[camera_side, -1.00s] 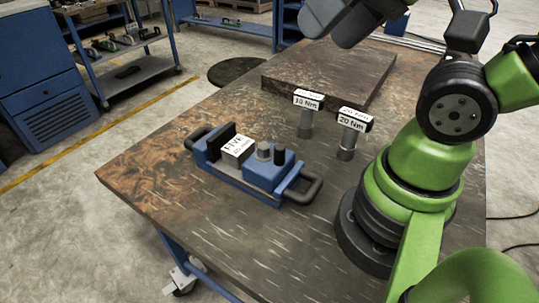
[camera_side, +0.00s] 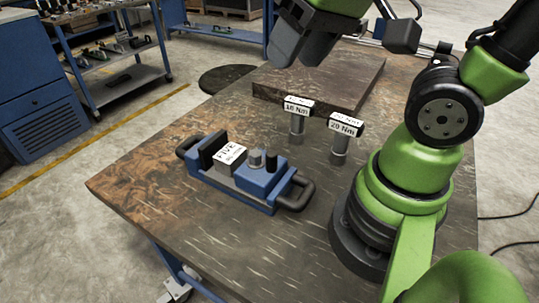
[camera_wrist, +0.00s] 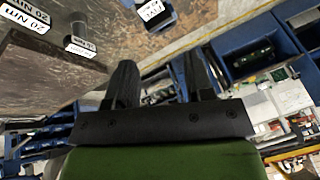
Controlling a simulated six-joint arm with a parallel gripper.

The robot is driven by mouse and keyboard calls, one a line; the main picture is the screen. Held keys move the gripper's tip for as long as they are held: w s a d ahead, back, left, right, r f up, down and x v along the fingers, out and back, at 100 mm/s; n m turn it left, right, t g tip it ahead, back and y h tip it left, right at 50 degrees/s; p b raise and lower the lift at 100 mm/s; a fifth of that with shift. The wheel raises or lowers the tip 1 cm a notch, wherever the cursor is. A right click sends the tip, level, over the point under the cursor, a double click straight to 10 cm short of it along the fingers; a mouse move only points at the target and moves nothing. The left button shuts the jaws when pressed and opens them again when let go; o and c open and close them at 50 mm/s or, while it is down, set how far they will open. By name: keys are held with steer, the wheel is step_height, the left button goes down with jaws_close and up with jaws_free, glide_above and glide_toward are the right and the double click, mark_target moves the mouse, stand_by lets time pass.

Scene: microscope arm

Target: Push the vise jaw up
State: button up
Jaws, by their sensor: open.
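The blue vise (camera_side: 240,185) lies on the brown worktable, with a black handle at each end. Its upright dark jaw plate (camera_side: 212,149) stands at the left. A grey block with a white lettered top (camera_side: 231,154) sits between that plate and the blue right-hand body, which carries a grey knob and a black post. My gripper (camera_side: 302,40) is high above the back of the table, well away from the vise. In the wrist view its two dark fingers (camera_wrist: 160,85) are spread apart with nothing between them. A white label and blue part show at the wrist view's top.
Two upright torque tools, labelled 10 Nm (camera_side: 297,112) and 20 Nm (camera_side: 342,132), stand right of and behind the vise. A dark slab (camera_side: 318,83) lies at the back of the table. The table's left and front areas are clear.

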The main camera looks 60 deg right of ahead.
mark_target(271, 153)
steer(key=w+f+g, duration=0.1)
steer(key=f, duration=0.2)
steer(key=w+f+n+g+h, duration=0.1)
steer(key=f+g, duration=0.1)
steer(key=f, duration=0.1)
steer(key=w+d+f+g, duration=0.1)
steer(key=w+f+g, duration=0.1)
steer(key=f, duration=0.2)
steer(key=shift+w, duration=0.1)
step_height(271, 153, down, 10)
steer(key=shift+f, duration=0.1)
steer(key=shift+w, duration=0.1)
jaws_close()
